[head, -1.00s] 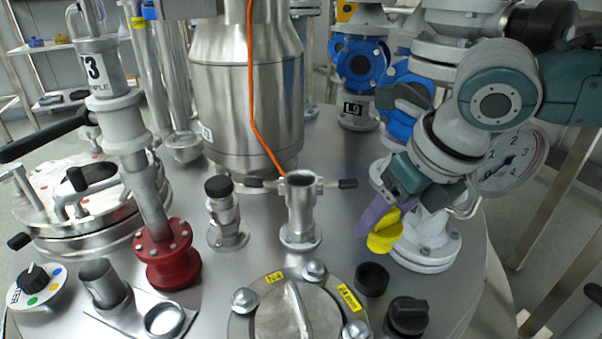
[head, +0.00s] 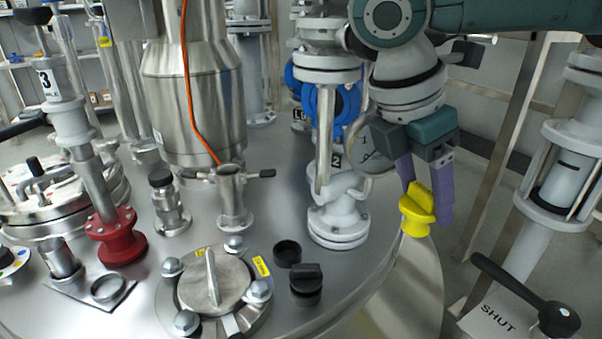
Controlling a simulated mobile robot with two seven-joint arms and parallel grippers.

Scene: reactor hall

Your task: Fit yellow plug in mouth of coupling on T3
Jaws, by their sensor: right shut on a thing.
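The yellow plug (head: 417,212) is held by my right gripper (head: 427,194), whose purple fingers point down and close on its upper grip. The plug hangs a little tilted in the air, near the right rim of the vessel lid. An open-mouthed steel coupling (head: 233,203) with two side levers stands on the lid, left of the plug and well apart from it. Its mouth (head: 229,170) faces up and looks empty. I cannot read a T3 tag on it. My left gripper is not in view.
A white valve (head: 337,212) stands between the coupling and the plug. A black cap (head: 305,280) and black ring (head: 287,252) sit in front. An orange cable (head: 188,90) hangs behind the coupling. At right are a SHUT sign (head: 497,318) and a black lever (head: 510,283).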

